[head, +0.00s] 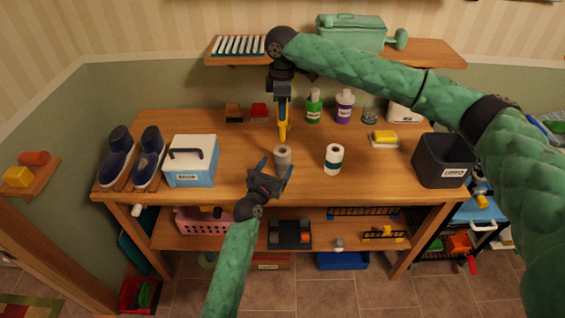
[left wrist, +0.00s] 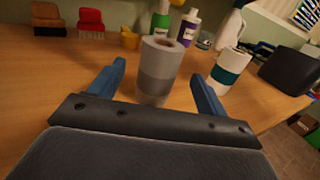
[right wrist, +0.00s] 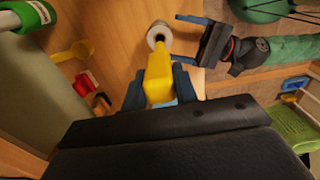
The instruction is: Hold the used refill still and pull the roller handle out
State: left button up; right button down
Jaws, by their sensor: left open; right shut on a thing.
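The used refill (head: 282,158), a grey roll, stands upright on the table; its open top shows in the left wrist view (left wrist: 160,45). My left gripper (head: 276,168) is open, its fingers pointing at the refill from the front; in the right wrist view the refill lies just beyond the fingertips (right wrist: 182,38). My right gripper (head: 283,98) points down above the refill, shut on the yellow roller handle (head: 283,130). The handle also shows in the right wrist view (right wrist: 159,75). No handle shows in the refill's top in the left wrist view, so it appears clear of it.
A white and teal roll (head: 334,160) stands to the right. Further right are a sponge on a dish (head: 385,138) and a dark bin (head: 442,162). A blue and white box (head: 190,162) and shoes stand left. Green and purple bottles (head: 344,106) stand behind.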

pick_arm(q)
jog(key=v, duration=1.2)
jog(key=shift+a, duration=0.1)
dwell(0.4)
